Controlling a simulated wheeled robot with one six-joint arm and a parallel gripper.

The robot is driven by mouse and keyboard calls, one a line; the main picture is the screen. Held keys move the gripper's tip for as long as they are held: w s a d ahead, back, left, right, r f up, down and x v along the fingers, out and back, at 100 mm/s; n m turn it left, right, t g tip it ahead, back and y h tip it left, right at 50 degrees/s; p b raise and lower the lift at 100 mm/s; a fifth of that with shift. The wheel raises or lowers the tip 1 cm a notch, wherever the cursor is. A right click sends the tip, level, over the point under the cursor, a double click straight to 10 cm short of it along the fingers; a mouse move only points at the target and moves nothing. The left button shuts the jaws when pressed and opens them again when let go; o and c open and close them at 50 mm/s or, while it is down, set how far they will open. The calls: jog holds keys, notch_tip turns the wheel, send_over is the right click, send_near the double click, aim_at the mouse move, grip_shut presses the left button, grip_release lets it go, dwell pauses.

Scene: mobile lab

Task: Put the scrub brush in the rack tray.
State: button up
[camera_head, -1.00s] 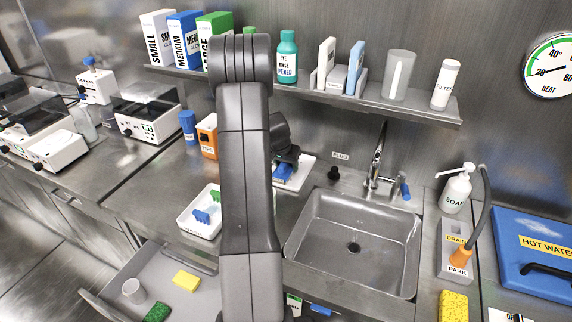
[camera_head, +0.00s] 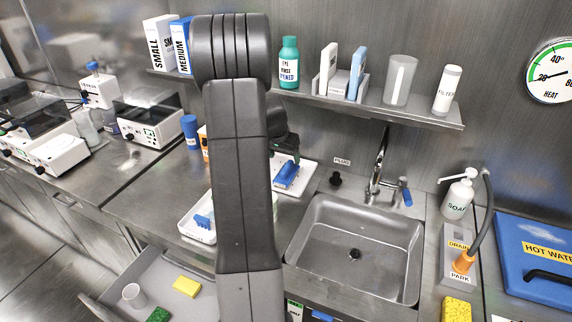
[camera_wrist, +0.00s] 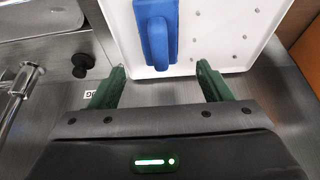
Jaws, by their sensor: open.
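The scrub brush, a blue block with a raised handle (camera_wrist: 158,32), lies on a white tray with small holes, which I take for the rack tray (camera_wrist: 225,45). In the head view the brush (camera_head: 287,174) lies on the white tray (camera_head: 304,180) left of the sink's back corner. My gripper (camera_wrist: 160,70) is open and empty. In the wrist view its green fingers are spread, with the brush between and beyond them. In the head view my gripper (camera_head: 286,152) is just above and behind the brush, partly hidden by my arm.
The sink (camera_head: 352,250) and faucet (camera_head: 377,165) are right of the tray. A white bin (camera_head: 196,230) with a blue item stands to the left, partly behind my arm. An open drawer (camera_head: 190,308) holds a cup and sponges. A loaded shelf (camera_head: 420,112) hangs above.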

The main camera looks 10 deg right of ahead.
jog(key=shift+v, duration=1.75)
